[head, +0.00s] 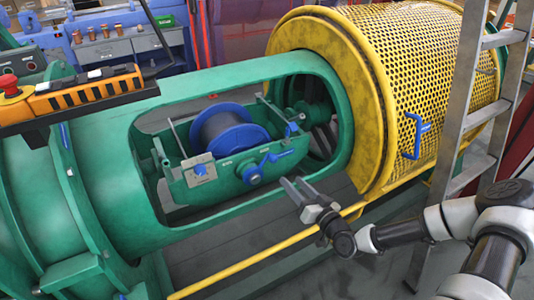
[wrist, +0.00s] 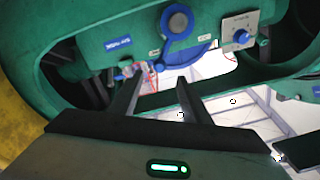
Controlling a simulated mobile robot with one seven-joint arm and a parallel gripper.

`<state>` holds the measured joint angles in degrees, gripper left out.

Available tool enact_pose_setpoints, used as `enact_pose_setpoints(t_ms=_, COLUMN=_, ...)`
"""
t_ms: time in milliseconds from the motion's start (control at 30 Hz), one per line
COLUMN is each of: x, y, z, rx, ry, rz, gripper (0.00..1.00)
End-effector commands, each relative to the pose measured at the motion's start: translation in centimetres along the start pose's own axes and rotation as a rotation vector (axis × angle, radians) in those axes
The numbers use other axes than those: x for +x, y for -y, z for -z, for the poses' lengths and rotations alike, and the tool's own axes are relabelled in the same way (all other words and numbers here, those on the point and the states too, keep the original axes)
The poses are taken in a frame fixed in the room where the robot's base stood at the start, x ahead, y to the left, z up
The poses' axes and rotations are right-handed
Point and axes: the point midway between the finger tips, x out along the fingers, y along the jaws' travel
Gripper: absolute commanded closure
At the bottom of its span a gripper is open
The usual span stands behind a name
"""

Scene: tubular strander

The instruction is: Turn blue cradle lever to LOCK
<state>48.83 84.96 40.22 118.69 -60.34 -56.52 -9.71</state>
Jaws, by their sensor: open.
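The blue cradle lever (head: 273,160) is on the front wall of the green cradle (head: 215,187), inside the opening of the green tube. Its round hub is at the lower left and its handle slants up to the right. In the wrist view the lever's hub (wrist: 177,20) shows near the top, between small labels too small to read. My gripper (head: 291,184) is open and empty, in front of the cradle, right of and below the lever, apparently apart from it. Its fingers (wrist: 158,82) point towards the cradle wall in the wrist view.
A blue reel (head: 222,132) sits in the cradle. A plate with a blue knob (head: 199,169) is to the lever's left. The tube's rim surrounds the cradle. A yellow perforated guard (head: 420,65), a ladder (head: 465,110) and a yellow rail (head: 262,252) are close by.

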Motion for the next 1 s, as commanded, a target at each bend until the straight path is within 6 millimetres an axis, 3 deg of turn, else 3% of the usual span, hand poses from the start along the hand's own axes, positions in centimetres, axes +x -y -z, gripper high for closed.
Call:
enact_pose_setpoints(t_ms=267, x=1.9, y=0.1, z=0.5, rx=0.018, ry=-0.054, rz=0.000, gripper=0.57)
enact_pose_setpoints(t_ms=800, x=13.3, y=0.1, z=0.9, rx=0.018, ry=-0.050, rz=0.001, gripper=0.57)
enact_pose_setpoints(t_ms=1000, x=16.2, y=0.1, z=1.0, rx=0.019, ry=-0.050, rz=0.000, gripper=0.57)
